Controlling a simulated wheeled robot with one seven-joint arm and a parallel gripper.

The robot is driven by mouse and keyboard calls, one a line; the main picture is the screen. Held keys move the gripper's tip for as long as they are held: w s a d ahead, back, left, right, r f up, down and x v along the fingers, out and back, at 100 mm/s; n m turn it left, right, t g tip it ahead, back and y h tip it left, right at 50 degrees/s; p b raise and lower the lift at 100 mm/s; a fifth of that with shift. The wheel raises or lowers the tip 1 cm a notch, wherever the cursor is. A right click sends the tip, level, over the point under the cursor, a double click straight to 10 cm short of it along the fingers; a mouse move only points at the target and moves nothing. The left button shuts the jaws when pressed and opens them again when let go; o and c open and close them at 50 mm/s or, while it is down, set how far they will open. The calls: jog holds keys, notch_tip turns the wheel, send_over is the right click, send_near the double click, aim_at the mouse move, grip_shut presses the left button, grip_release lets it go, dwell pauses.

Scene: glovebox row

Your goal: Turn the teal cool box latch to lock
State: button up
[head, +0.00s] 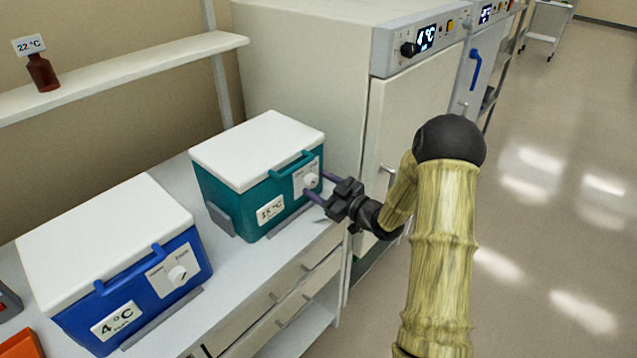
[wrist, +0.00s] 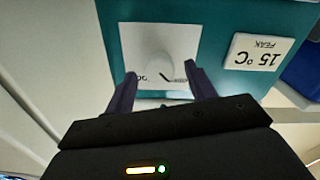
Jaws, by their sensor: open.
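The teal cool box (head: 235,205) with a white lid stands on the bench in the head view, with a 15 °C label on its front. Its latch is a round white knob (head: 311,181) on a white plate, and it also shows in the wrist view (wrist: 159,66). My gripper (head: 318,186) is at the front of the teal box, pointing at the latch. Its two purple fingers are open, one on each side of the knob. In the wrist view the fingers (wrist: 160,82) straddle the knob's lower part; I cannot tell whether they touch it. The latch's exact angle is unclear.
A blue cool box (head: 200,259) labelled 4 °C stands left of the teal one. A white cabinet (head: 300,60) with a 4 °C display stands behind and right. A shelf (head: 120,75) with a brown bottle (head: 42,73) is on the wall. The floor at right is clear.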

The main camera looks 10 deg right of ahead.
jog(key=shift+w+a, duration=0.25)
jog(key=shift+w, duration=0.1)
jog(key=c, duration=1)
